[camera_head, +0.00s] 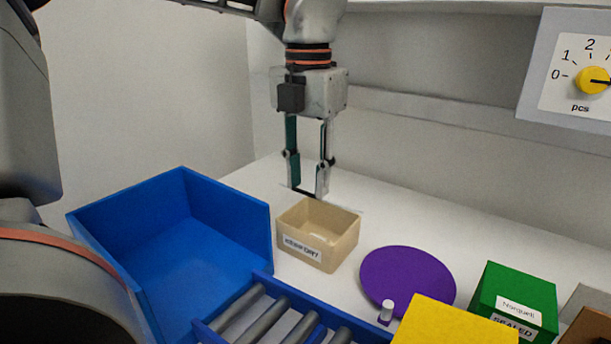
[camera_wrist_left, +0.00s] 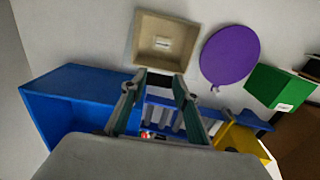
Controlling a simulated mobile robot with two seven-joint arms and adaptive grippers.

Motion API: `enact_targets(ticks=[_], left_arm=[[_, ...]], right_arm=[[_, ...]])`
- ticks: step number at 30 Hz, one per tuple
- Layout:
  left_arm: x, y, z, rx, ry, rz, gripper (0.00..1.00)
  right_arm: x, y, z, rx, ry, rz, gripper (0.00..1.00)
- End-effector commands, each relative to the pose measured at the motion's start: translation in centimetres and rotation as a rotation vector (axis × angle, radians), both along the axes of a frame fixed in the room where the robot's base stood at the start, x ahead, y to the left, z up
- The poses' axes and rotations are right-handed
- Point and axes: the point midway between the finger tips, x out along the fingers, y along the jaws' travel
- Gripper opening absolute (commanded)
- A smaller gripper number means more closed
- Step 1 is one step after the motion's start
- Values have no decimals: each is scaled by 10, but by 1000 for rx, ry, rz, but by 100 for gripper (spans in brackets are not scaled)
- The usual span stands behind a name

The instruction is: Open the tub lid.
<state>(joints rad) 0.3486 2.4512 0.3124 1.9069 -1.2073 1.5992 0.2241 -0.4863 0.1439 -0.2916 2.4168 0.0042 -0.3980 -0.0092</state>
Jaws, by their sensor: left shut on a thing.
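The beige tub (camera_head: 345,247) stands on the white table with its top open and a label on its front. A small pale patch shows on its floor. The tub is also at the top of the left wrist view (camera_wrist_left: 140,48). My left gripper (camera_head: 306,192) points down, above and just behind the tub's back edge. It is shut on a dark bar (camera_head: 304,193), which also spans the fingertips in the left wrist view (camera_wrist_left: 160,80). A faint thin line beside the bar may be a clear lid's edge; I cannot tell. My right gripper is not in view.
A large blue bin (camera_head: 185,240) is left of the tub, with a roller conveyor (camera_head: 270,318) in front. A purple disc (camera_head: 408,276), yellow box (camera_head: 455,325) and green box (camera_head: 515,298) are to the right. A yellow dial (camera_head: 592,80) is on the wall panel.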

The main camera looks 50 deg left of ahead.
Motion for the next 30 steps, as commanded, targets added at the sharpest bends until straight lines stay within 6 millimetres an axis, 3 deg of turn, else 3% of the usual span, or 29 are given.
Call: enact_targets(ticks=[5, 6, 8, 20, 23, 30], left_arm=[[5, 2, -1, 5, -11, -3, 0], [5, 2, -2, 5, -11, -3, 35], [5, 2, -2, 4, -9, -3, 47], [2, 1, 3, 3, -7, -2, 47], [3, 1, 14, 3, -8, 0, 47], [3, 1, 61, 3, -9, 0, 47]], right_arm=[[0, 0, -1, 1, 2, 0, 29], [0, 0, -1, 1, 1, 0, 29], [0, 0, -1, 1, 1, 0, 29], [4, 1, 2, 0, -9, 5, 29], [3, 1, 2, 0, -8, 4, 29], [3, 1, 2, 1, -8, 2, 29]])
